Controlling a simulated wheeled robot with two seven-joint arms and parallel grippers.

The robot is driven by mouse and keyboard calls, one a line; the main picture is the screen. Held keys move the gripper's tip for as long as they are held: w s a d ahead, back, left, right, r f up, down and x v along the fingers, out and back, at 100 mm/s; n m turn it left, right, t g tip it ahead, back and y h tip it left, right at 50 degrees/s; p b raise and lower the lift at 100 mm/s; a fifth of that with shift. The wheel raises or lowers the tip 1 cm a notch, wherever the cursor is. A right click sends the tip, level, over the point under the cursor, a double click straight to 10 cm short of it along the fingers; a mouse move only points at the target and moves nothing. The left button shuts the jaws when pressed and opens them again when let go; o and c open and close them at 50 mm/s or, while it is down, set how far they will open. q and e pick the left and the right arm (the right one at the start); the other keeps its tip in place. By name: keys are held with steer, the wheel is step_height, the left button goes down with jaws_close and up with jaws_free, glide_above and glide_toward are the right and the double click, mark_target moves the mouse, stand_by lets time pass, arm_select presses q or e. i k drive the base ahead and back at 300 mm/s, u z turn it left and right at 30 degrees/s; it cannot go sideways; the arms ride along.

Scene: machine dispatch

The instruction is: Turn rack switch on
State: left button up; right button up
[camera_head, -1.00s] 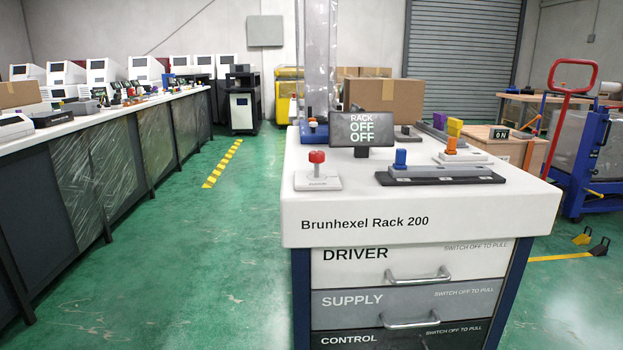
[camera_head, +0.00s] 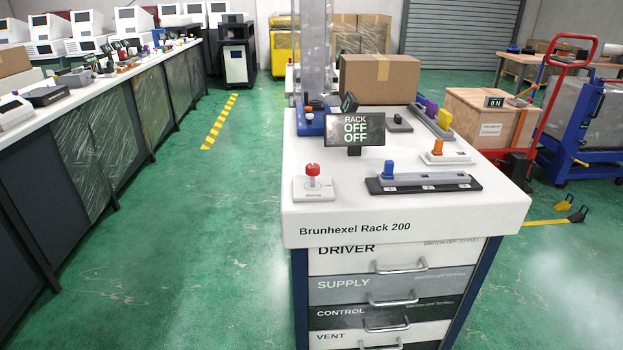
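The white-topped rack (camera_head: 300,222), lettered "Brunhexel Rack 200", stands ahead, right of centre. A red-topped button (camera_head: 313,170) stands on a white plate to the left. A white block with an orange knob (camera_head: 437,147) sits behind the black base. I cannot tell which of these is the rack switch. Neither gripper is in view.
Drawers with metal handles (camera_head: 401,266) fill the rack's front. A cardboard box (camera_head: 379,79) stands behind the controls. A long bench of machines (camera_head: 118,81) runs along the left. A red-handled blue cart (camera_head: 571,124) is at the right. Green floor (camera_head: 215,270) is clear between bench and rack.

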mark_target(313, 169)
steer(key=u, duration=1)
steer(key=i, duration=0.9)
steer(key=z, duration=0.45)
